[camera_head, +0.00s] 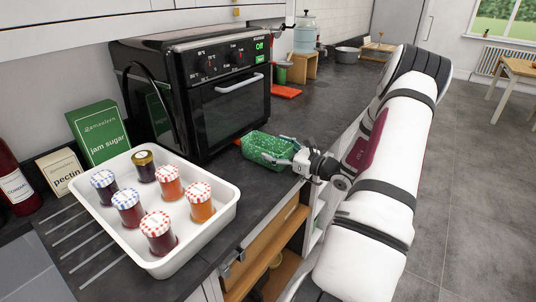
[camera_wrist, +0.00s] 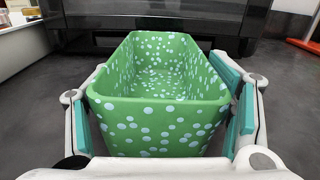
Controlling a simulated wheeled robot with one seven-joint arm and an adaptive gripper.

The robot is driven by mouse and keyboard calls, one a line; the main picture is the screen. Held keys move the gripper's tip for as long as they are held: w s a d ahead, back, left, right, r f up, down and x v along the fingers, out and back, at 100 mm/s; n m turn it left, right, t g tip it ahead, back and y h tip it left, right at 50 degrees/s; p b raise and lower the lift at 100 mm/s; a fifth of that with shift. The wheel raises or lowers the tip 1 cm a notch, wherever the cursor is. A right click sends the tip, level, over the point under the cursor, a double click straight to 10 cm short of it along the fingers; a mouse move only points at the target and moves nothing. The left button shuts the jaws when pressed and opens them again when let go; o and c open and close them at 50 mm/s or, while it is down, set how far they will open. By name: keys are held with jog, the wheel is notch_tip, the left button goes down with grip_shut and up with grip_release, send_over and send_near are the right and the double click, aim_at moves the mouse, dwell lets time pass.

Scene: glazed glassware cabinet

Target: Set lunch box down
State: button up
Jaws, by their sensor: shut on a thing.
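The lunch box (camera_head: 265,148) is a green open box with pale dots, at the front of the dark worktop, before the black oven. My gripper (camera_head: 292,158) reaches it from the right and is shut on its near end. In the wrist view the lunch box (camera_wrist: 160,122) sits upright and looks empty, with the teal finger pads of my gripper (camera_wrist: 163,108) on its two sides. The box is at or very close to the worktop surface; its underside is hidden, so I cannot tell whether it touches.
The black oven (camera_head: 205,85) stands close behind the box. A white tray (camera_head: 222,215) with several jam jars is to the left. An orange-red board (camera_head: 287,91) lies farther back. Dark worktop (camera_head: 325,100) is clear beyond the box. An open drawer (camera_head: 265,250) is below the counter edge.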

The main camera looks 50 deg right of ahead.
jog(key=shift+c, duration=0.6)
jog(key=shift+r, duration=0.1)
notch_tip(320, 180, up, 3)
jog(key=shift+r, duration=0.2)
jog(key=s+a, duration=0.1)
jog(key=s, duration=0.4)
jog(key=s+a+r, duration=0.1)
jog(key=s+a, duration=0.1)
jog(key=s, duration=0.3)
jog(key=s+a, duration=0.1)
jog(key=s, duration=0.4)
jog(key=shift+s+a+r, duration=0.2)
